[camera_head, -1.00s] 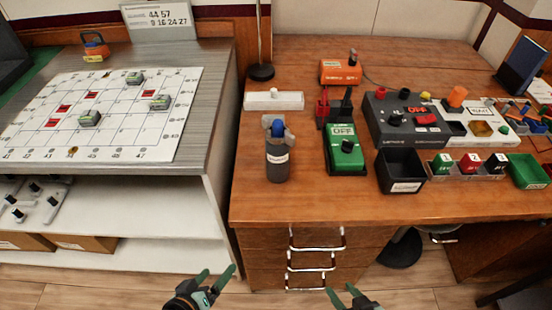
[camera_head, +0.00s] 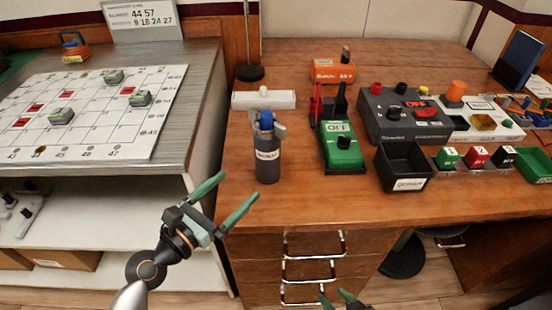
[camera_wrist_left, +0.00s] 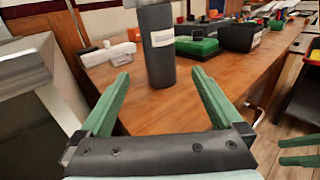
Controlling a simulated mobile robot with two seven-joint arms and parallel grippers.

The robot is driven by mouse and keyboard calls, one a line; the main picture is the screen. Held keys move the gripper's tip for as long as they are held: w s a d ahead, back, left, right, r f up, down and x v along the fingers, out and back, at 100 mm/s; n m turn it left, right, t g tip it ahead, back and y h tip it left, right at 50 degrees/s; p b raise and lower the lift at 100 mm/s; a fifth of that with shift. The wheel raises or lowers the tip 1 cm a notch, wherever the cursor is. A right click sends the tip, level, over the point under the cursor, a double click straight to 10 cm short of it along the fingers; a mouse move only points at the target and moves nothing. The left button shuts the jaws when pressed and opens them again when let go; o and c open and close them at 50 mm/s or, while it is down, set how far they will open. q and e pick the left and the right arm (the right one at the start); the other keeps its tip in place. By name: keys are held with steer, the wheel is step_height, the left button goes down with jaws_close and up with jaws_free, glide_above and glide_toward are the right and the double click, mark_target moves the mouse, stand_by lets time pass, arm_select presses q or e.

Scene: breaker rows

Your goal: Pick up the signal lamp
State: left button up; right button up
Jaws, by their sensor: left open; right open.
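No readable label marks one thing as the signal lamp. An orange lamp-like cylinder (camera_head: 456,91) stands on the control panel at the right. A dark grey cylinder (camera_head: 267,163) with a blue top and white label stands upright near the desk's front left. My left gripper (camera_head: 238,187) is open and empty, left of and nearer than that cylinder. In the left wrist view the grey cylinder (camera_wrist_left: 158,50) appears between and beyond the open fingers, its top cut off. My right gripper (camera_head: 334,298) is open and low before the drawers, partly out of frame.
The wooden desk (camera_head: 232,208) also carries a green OFF box (camera_head: 341,153), a black bin (camera_head: 404,168), the panel (camera_head: 381,122) and a white block (camera_head: 263,99).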

mark_target(259, 164)
arm_select(q)
steer(key=shift+w+d+r, duration=0.1)
steer(key=shift+w+d, duration=0.15)
steer(key=shift+w, duration=0.1)
steer(key=x, duration=0.6)
steer(key=shift+w+d, duration=0.2)
steer(key=b+x, duration=0.1)
steer(key=x, duration=0.3)
steer(key=shift+b, duration=0.3)
steer(key=shift+w+d, duration=0.4)
steer(key=shift+w, duration=0.05)
steer(key=c, duration=1)
jaws_close()
arm_select(e)
steer(key=shift+s+a+f, duration=0.15)
steer(key=shift+s+f, duration=0.1)
steer(key=shift+f, duration=0.5)
arm_select(q)
steer(key=shift+r, duration=0.25)
